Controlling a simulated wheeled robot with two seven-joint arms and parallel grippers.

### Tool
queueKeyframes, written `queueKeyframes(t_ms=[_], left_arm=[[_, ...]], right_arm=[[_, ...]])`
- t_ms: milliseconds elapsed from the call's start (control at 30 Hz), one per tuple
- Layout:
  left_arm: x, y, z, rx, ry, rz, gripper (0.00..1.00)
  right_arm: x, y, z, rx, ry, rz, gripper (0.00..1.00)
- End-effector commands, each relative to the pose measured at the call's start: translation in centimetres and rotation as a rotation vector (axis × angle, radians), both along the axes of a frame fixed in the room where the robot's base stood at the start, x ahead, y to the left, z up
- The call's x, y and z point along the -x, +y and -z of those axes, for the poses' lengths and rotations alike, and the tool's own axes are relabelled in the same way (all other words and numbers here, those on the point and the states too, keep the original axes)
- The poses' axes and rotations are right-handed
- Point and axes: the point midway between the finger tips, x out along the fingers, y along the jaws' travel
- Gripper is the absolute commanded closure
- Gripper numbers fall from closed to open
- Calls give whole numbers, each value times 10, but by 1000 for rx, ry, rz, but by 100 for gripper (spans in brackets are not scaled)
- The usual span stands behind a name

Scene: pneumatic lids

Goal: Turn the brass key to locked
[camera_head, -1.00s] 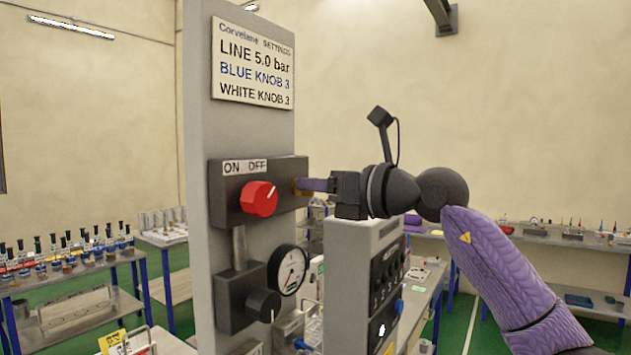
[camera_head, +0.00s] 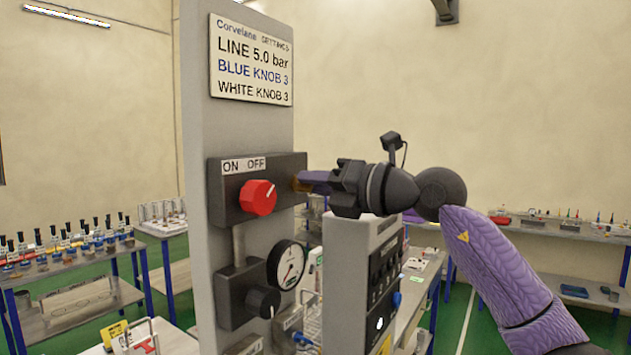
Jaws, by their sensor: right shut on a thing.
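The brass key (camera_head: 297,183) is at the right end of the dark ON/OFF box (camera_head: 228,196) on the grey upright panel. I cannot read the key's position or any lock marking. My left gripper is out of view.
A red knob (camera_head: 258,197) sits on the box left of the key. Below are a pressure gauge (camera_head: 287,266) and a black knob (camera_head: 262,302). A grey control unit (camera_head: 345,265) stands close under my right gripper. Benches with bottles stand behind.

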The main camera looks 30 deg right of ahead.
Motion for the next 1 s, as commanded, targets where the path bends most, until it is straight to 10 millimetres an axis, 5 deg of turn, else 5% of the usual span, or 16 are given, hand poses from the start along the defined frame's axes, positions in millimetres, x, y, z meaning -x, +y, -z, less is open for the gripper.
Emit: queueKeyframes(t_ms=[467, 500, 600, 1000], left_arm=[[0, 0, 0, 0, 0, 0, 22], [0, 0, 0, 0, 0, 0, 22], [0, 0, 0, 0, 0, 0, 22], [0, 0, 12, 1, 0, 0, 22]], right_arm=[[0, -1, -1, -12, 2, 1, 100], [0, -1, -1, -12, 2, 1, 79], [0, -1, -1, -11, 3, 1, 58], [15, -10, 3, -10, 2, 4, 56]])
